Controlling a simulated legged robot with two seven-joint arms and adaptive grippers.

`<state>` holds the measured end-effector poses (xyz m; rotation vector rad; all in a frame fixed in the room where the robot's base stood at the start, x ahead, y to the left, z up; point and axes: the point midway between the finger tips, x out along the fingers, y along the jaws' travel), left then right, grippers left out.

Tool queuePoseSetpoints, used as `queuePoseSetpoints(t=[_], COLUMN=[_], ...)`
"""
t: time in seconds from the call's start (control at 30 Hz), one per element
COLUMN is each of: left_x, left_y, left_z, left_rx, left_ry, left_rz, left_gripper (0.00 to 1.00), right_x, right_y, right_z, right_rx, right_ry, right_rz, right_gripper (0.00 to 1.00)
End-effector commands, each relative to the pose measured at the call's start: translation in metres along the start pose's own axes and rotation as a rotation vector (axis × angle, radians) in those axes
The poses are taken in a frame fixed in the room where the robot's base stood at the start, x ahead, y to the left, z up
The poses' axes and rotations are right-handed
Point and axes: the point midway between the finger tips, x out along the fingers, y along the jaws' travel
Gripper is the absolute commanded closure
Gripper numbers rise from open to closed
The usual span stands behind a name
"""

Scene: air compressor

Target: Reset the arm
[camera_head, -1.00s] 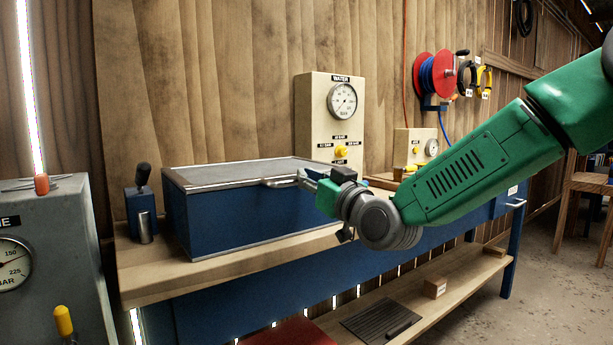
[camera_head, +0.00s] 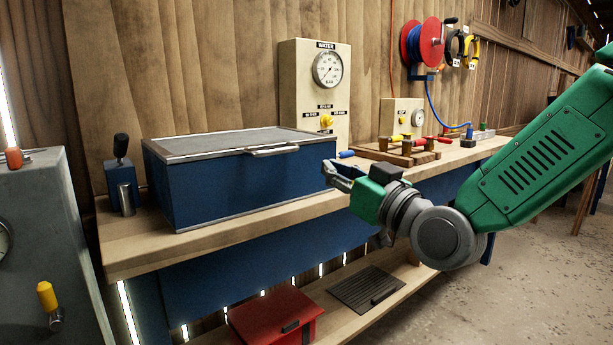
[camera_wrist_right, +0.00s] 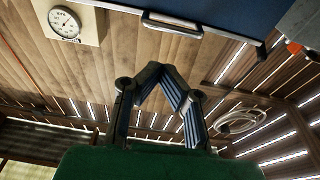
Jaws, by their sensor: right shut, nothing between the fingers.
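My right arm is green and comes in from the right in the head view. Its gripper (camera_head: 338,176) is shut and empty, in front of the right end of a blue box (camera_head: 235,186) with a grey lid (camera_head: 235,142). The lid is down, and its metal handle (camera_head: 272,150) is apart from the fingers. In the right wrist view the fingers (camera_wrist_right: 155,72) meet at their tips with nothing between them, and the handle (camera_wrist_right: 172,24) shows beyond them. My left gripper is not in view.
The box stands on a wooden bench (camera_head: 150,246) beside a lever unit (camera_head: 121,175). A WATER gauge panel (camera_head: 313,85) stands behind. A wooden rack with coloured-handled tools (camera_head: 400,152) lies to the right. A red box (camera_head: 275,320) is on the lower shelf.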

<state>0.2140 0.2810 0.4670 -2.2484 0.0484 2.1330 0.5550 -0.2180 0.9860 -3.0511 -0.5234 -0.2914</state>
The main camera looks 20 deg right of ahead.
Motion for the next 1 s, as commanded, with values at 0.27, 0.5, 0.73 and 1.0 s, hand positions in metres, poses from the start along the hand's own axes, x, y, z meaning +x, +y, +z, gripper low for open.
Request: queuePoseSetpoints(t=[0.27, 0.5, 0.73, 1.0], left_x=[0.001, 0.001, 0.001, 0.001], left_y=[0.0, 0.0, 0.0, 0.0], left_z=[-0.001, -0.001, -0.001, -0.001], left_rx=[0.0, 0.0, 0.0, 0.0], left_ry=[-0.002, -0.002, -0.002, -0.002], left_rz=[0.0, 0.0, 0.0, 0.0], left_gripper=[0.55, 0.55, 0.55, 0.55], right_x=[-0.008, -0.065, -0.172, -0.323], right_y=[-0.002, -0.011, -0.025, -0.043], right_z=[0.049, 0.206, 0.336, 0.423], right_rx=[0.019, 0.094, 0.157, 0.195], right_ry=[-0.12, -0.529, -0.952, -1.398], right_rz=[0.003, 0.031, 0.087, 0.176], right_gripper=[1.0, 1.0, 1.0, 1.0])
